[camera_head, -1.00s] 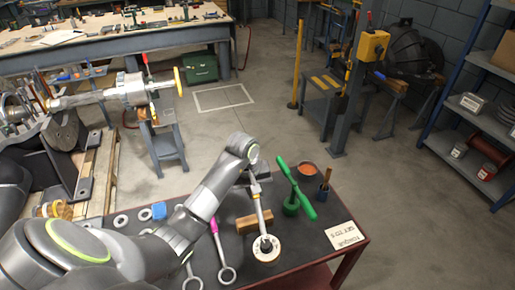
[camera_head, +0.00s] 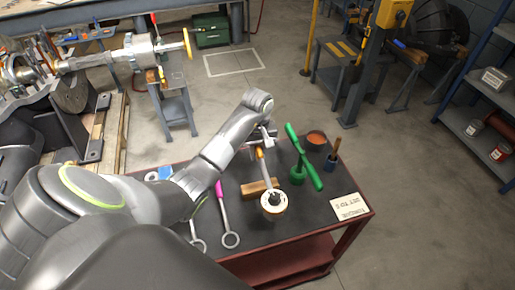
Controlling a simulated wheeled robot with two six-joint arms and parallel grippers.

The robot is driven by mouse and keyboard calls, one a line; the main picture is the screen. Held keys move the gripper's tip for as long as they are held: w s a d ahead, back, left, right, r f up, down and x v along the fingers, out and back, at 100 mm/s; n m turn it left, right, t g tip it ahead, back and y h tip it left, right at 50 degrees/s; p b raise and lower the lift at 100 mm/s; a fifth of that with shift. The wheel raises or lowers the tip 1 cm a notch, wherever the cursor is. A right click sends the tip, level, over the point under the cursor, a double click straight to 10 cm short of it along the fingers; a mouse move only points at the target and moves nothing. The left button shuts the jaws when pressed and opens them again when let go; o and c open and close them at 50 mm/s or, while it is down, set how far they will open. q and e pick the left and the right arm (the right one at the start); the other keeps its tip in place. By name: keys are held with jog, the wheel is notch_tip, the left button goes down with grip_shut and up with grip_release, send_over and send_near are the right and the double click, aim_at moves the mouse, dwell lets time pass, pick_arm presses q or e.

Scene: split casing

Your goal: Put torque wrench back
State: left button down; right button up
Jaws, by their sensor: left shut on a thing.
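My left gripper (camera_head: 266,140) reaches over the dark bench top from the left. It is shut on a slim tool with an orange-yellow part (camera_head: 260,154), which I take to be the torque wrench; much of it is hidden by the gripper. The tool slants down past a wooden block (camera_head: 257,188) to a pale round ring (camera_head: 273,203) with a dark centre. I cannot tell whether its lower end touches the ring or the block. My right gripper is not in view.
A bowl (camera_head: 316,139), a dark cup (camera_head: 331,162) and a printed card (camera_head: 349,206) are near the bench's right side. Pink-handled ring spanner (camera_head: 223,209) lies left of the block.

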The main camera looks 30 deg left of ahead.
pick_arm(q)
notch_tip(320, 180, down, 6)
jog(key=b, duration=0.4)
jog(key=shift+f, duration=0.25)
jog(key=shift+f+b, duration=1.05)
jog(key=shift+b, duration=0.2)
jog(key=shift+f+b, duration=0.25)
jog(key=shift+b, duration=0.05)
jog(key=c, duration=1.3)
grip_release()
jog(key=shift+o, duration=0.2)
notch_tip(320, 180, up, 7)
jog(key=p, duration=0.4)
